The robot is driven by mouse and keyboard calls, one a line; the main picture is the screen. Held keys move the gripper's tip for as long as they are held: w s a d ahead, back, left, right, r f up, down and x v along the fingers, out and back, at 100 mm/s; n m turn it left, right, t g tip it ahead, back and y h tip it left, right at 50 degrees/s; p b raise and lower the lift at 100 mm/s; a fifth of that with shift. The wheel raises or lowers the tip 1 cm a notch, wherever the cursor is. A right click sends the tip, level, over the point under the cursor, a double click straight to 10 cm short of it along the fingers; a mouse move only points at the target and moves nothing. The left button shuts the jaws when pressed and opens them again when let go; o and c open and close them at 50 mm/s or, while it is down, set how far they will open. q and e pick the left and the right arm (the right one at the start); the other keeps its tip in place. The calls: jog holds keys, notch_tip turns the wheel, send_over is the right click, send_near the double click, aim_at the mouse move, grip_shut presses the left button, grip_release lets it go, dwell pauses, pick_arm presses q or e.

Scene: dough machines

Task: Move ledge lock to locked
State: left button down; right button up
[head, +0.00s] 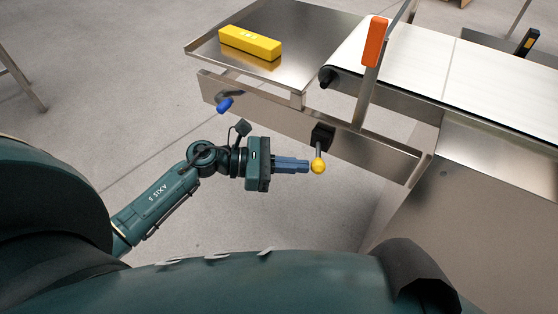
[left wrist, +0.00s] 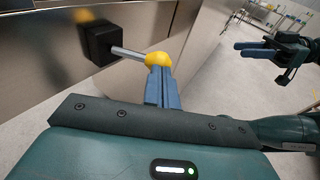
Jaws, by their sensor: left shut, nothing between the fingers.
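A lever with a yellow ball knob (head: 318,166) on a short metal rod sticks out from a black block (head: 322,137) on the steel side panel. The rod hangs down from the block in the head view. My left gripper (head: 307,166) is shut, with its blue fingertips right at the yellow knob and nothing between them. In the left wrist view the fingertips (left wrist: 159,72) meet or overlap the knob (left wrist: 158,58); I cannot tell whether they touch it. My right gripper (left wrist: 250,50) shows small at the upper right of the left wrist view, its finger gap unclear.
A blue knob (head: 224,104) sticks out of the same panel farther left. A yellow block (head: 250,42) lies on the steel tray (head: 293,78). An orange-handled lever (head: 375,42) rises beside the white belt (head: 420,58). The floor left of the panel is clear.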

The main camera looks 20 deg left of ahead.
pick_arm(q)
jog(key=shift+d, duration=0.2)
pick_arm(e)
jog(key=shift+w, duration=0.1)
pick_arm(q)
jog(key=shift+d+b, duration=0.3)
jog(key=shift+d, duration=0.5)
pick_arm(e)
jog(key=shift+s+r, duration=0.25)
jog(key=shift+s, duration=0.1)
pick_arm(q)
jog(key=shift+a, duration=0.1)
pick_arm(e)
jog(key=shift+f, duration=0.1)
